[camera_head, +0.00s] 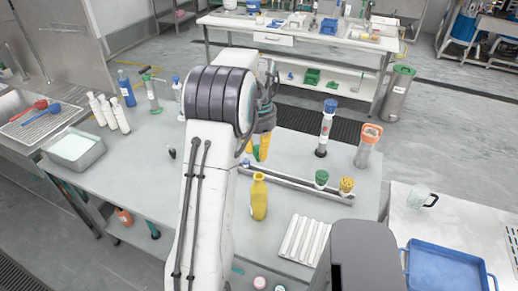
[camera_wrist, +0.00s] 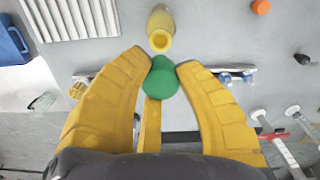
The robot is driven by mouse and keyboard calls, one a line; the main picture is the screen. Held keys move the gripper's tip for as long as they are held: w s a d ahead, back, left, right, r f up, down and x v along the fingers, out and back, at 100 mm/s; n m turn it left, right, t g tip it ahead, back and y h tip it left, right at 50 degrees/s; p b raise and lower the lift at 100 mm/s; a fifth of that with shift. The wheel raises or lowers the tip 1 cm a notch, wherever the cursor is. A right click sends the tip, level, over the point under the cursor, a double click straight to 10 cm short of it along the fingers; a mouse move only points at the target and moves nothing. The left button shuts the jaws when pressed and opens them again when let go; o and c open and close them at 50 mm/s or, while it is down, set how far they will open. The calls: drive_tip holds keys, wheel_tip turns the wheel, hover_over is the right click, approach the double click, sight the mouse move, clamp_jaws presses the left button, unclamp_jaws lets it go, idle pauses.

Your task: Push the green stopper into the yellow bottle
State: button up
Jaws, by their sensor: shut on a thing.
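My gripper (camera_wrist: 163,66) has its yellow fingers shut on the green stopper (camera_wrist: 163,82), which sits between the fingertips in the wrist view. The yellow bottle (camera_wrist: 159,22) is just beyond the fingertips there, its open mouth facing the camera. Stopper and bottle mouth look apart. In the head view, the yellow bottle (camera_head: 259,198) stands upright on the grey table. My gripper (camera_head: 260,147) shows behind and above it, partly covered by my arm.
A white ribbed rack (camera_head: 303,240) lies to the bottle's right. A blue-topped bottle (camera_head: 325,128) and an orange-topped container (camera_head: 367,146) stand farther back.

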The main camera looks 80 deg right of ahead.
sight(259, 161)
drive_tip(key=shift+f+b, duration=2.05)
drive_tip(key=shift+f, duration=0.8)
drive_tip(key=shift+f+b, duration=1.05)
drive_tip(key=shift+f, duration=0.75)
drive_tip(key=o, duration=1)
drive_tip(key=shift+r, duration=0.1)
wheel_tip(259, 161, up, 12)
drive_tip(key=shift+d+f, duration=0.1)
drive_tip(key=shift+d, duration=0.1)
idle(0.9)
